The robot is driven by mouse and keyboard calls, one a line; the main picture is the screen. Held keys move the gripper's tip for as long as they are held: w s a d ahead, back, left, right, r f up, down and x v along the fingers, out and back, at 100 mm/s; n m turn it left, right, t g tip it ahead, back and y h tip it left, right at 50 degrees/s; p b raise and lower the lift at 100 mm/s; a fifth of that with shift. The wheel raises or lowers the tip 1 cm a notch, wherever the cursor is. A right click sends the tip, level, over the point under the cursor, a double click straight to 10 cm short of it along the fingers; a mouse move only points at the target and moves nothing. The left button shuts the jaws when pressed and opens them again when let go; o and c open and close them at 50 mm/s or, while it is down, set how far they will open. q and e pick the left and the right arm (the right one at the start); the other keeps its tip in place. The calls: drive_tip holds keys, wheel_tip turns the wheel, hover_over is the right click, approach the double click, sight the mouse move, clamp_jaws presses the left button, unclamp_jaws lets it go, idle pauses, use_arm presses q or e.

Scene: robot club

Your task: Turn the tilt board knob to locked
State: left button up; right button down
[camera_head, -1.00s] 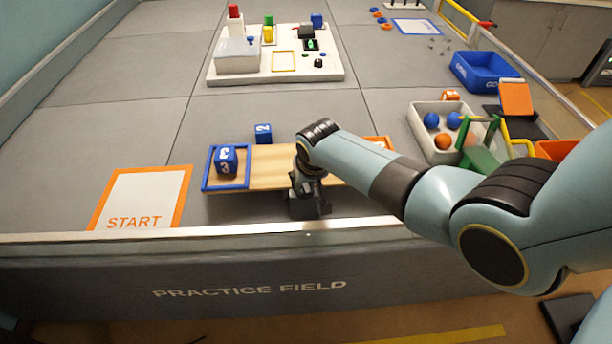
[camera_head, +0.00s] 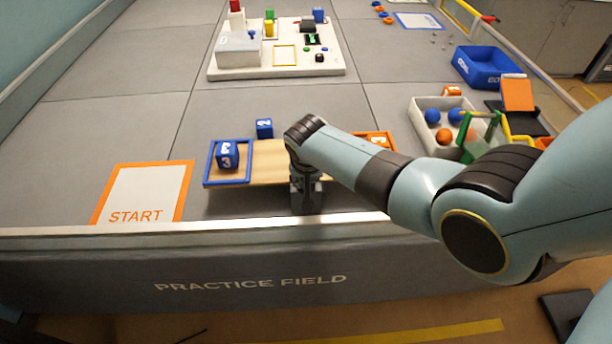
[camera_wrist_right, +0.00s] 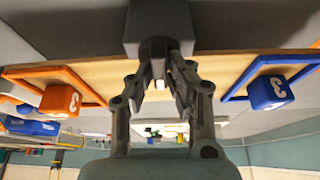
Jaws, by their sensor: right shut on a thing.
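The tilt board is a wooden plank (camera_head: 265,158) near the field's front wall, with a blue frame (camera_head: 207,172) at its left end and an orange frame (camera_head: 385,136) at its right end, partly behind my arm. In the right wrist view the plank (camera_wrist_right: 215,68) appears upside down. My right gripper (camera_head: 305,187) is at the board's front middle. In the wrist view its fingers (camera_wrist_right: 161,80) are closed on the dark grey knob (camera_wrist_right: 158,46), which they partly hide. The lock position cannot be read. My left gripper is not in view.
A blue numbered block (camera_head: 227,154) sits in the blue frame; another blue block (camera_head: 264,128) lies behind the board. An orange block (camera_wrist_right: 60,98) is in the orange frame. The front wall (camera_head: 130,232) runs close below my gripper. A ball tray (camera_head: 420,128) stands right.

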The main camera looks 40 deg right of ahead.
drive_tip(key=c, duration=1.3)
unclamp_jaws()
drive_tip(key=shift+s+f, duration=0.15)
drive_tip(key=shift+f, duration=0.05)
drive_tip(key=shift+r, duration=0.15)
drive_tip(key=v, duration=1.1)
drive_tip(key=shift+s+r, duration=0.1)
drive_tip(key=shift+r, duration=0.3)
